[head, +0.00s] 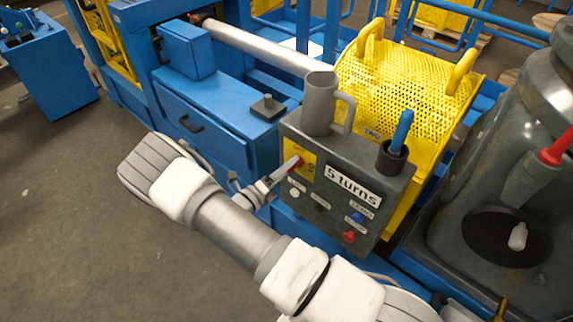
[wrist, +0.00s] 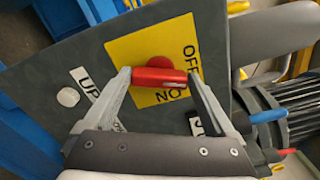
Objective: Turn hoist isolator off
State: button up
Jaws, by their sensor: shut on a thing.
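The hoist isolator is a red rotary handle (wrist: 160,77) on a yellow plate (wrist: 125,47) marked OFF and ON, seen in the wrist view. My gripper (wrist: 160,82) has one finger at each end of the handle and is shut on it. The handle lies across the wrist picture; I cannot tell for sure which mark it points to. In the head view my gripper (head: 292,166) reaches the yellow plate (head: 306,150) at the upper left of the grey control box (head: 290,130), and its fingers partly hide the red handle (head: 300,162).
A grey mug (head: 319,105) stands on the box top, beside a dark cup (head: 391,158) holding a blue-handled thing. White, blue (head: 357,217) and red (head: 348,238) buttons sit below. A yellow perforated guard (head: 400,85) stands behind. Open floor lies at left.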

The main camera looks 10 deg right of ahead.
jog(key=shift+f+n+p, duration=0.15)
jog(key=shift+n+p, duration=0.45)
jog(key=shift+n, duration=1.7)
jog(key=o, duration=1.1)
jog(key=shift+c, duration=0.2)
jog(key=shift+s+a, duration=0.1)
jog(key=shift+a, duration=0.05)
jog(key=v, duration=1.7)
